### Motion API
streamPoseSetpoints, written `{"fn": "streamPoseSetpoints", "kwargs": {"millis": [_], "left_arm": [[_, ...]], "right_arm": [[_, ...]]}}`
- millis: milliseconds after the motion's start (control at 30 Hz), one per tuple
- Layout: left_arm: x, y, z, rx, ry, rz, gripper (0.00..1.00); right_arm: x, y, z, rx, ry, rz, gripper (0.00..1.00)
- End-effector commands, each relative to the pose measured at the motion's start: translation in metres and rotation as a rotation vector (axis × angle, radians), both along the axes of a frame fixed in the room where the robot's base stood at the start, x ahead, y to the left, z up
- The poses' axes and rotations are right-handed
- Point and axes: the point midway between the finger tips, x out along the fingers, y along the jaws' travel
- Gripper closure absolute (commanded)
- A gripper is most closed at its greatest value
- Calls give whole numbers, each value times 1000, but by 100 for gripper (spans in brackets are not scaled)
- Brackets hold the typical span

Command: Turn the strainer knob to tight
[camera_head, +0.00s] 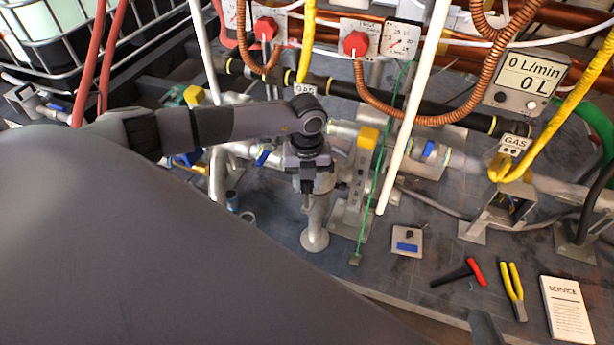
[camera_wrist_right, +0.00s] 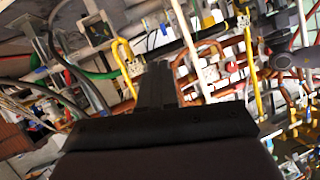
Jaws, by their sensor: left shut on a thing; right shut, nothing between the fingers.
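My left gripper (camera_head: 307,187) points down in the middle of the head view, over a grey upright fitting (camera_head: 315,225) with a round foot on the deck. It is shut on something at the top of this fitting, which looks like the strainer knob. The gripper hides most of the knob, so I cannot tell how far it is turned. My right gripper (camera_wrist_right: 157,85) shows in the right wrist view, shut with nothing between its fingers, and apart from the pipes behind it.
A yellow-topped upright (camera_head: 367,138) and a green wire (camera_head: 376,190) stand just right of the left gripper. A hammer (camera_head: 462,273), pliers (camera_head: 514,290) and a service booklet (camera_head: 567,309) lie at the front right.

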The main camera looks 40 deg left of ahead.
Motion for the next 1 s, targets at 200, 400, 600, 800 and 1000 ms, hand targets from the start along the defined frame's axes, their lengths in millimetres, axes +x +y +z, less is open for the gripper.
{"fn": "streamPoseSetpoints", "kwargs": {"millis": [200,400,600,800,1000], "left_arm": [[-2,-2,1,-4,4,-208,95],[-2,-2,1,-5,4,-397,95],[-3,-1,0,-6,7,-571,95],[-3,-1,-1,-6,6,-708,95],[-3,0,-1,-5,7,-799,95]], "right_arm": [[-1,-5,4,-37,-5,-5,100],[-2,-9,5,-61,-7,-9,100],[-4,-12,4,-74,-2,-14,100],[-6,-13,2,-83,3,-16,100],[-6,-14,3,-88,1,-18,100]]}}
